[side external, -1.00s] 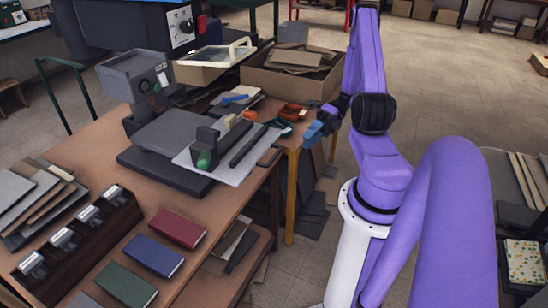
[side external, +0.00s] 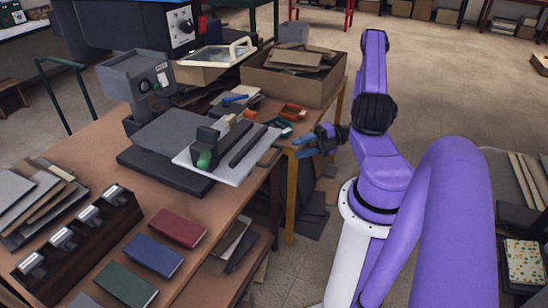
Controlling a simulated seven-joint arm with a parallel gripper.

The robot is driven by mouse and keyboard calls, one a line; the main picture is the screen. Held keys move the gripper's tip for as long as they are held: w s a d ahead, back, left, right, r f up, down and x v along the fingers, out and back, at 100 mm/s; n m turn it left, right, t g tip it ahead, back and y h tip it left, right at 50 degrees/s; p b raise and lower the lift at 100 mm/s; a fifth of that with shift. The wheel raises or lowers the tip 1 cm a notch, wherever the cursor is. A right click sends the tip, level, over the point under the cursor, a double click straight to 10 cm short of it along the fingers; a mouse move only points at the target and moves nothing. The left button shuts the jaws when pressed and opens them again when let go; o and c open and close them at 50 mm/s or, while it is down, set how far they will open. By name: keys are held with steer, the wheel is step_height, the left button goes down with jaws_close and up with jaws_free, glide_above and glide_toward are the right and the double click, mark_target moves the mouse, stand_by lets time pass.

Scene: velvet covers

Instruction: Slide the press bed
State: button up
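The press (side external: 136,78) stands at the back of the brown table, with a grey head over a dark base plate. The press bed, a pale flat plate (side external: 232,172), lies at the right side of the base and reaches to the table's right edge. On it are dark bars and a dark block with a green-ended part (side external: 204,159). My gripper (side external: 299,146) is to the right of the bed, apart from it, beyond the table edge. Its blue fingers look parted with nothing between them.
Red, blue and green covers (side external: 178,228) lie at the front of the table. A dark rack (side external: 75,245) with several metal-topped pieces is at the left. An open cardboard box (side external: 293,82) and small orange and green trays (side external: 292,111) are behind the bed.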

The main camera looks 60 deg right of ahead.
mark_target(274, 155)
steer(key=x, duration=0.9)
steer(key=shift+w+a+f, duration=0.1)
